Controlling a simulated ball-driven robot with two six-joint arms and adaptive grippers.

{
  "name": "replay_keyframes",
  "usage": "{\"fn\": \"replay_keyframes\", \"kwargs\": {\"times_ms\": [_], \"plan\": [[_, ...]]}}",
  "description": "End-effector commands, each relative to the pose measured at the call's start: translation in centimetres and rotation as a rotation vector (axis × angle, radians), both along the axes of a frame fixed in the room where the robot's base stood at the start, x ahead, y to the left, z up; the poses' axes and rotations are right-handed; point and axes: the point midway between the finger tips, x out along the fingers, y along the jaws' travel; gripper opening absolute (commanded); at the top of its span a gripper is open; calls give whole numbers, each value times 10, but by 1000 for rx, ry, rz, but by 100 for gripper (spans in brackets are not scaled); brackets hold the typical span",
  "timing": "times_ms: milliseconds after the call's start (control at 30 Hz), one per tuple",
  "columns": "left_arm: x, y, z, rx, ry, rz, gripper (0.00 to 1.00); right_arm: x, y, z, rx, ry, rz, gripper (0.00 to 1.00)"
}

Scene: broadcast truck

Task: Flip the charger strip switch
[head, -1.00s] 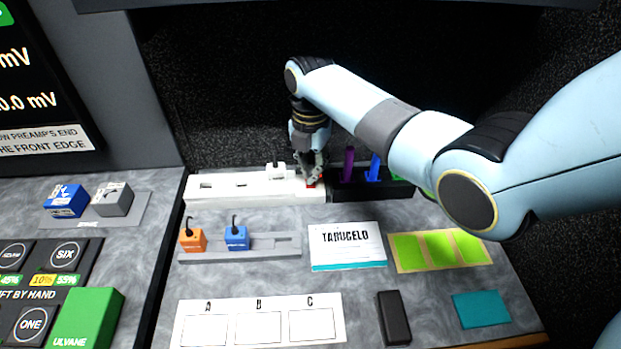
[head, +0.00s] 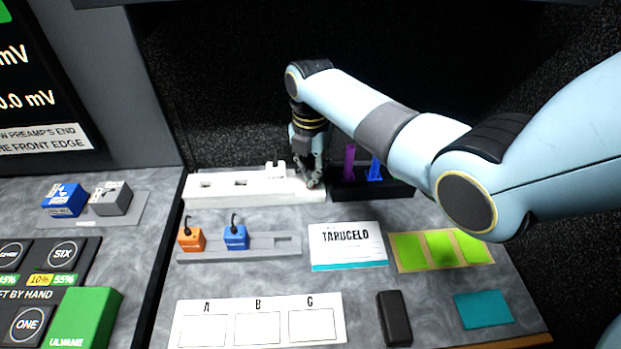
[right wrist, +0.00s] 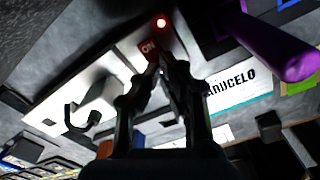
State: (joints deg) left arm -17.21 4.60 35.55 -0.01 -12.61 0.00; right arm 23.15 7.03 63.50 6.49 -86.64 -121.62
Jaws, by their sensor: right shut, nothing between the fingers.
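The white charger strip (head: 222,190) lies along the back of the counter. It also shows in the right wrist view (right wrist: 52,114), running up diagonally. A red switch (right wrist: 149,49) marked "ON" sits at its end, with a small red light (right wrist: 161,22) glowing just beyond it. My right gripper (head: 313,181) is over the strip's right end and hides the switch in the head view. In the right wrist view its shut, empty fingertips (right wrist: 164,62) are at the switch's near edge; I cannot tell whether they touch it. My left gripper is not in view.
A white plug block (head: 276,171) sits on the strip. A black holder (head: 388,190) with purple and blue sticks stands just right of my gripper. In front are a grey rail (head: 262,247) with orange and blue units, and a TARUCELO card (head: 347,246).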

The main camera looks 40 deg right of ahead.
Motion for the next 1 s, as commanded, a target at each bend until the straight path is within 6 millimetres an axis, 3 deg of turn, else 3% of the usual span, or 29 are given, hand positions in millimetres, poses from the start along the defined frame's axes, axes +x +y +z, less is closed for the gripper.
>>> {"fn": "replay_keyframes", "kwargs": {"times_ms": [1000], "plan": [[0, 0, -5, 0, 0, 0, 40, 0, 0, -10, 0, 0, 0, 0]]}}
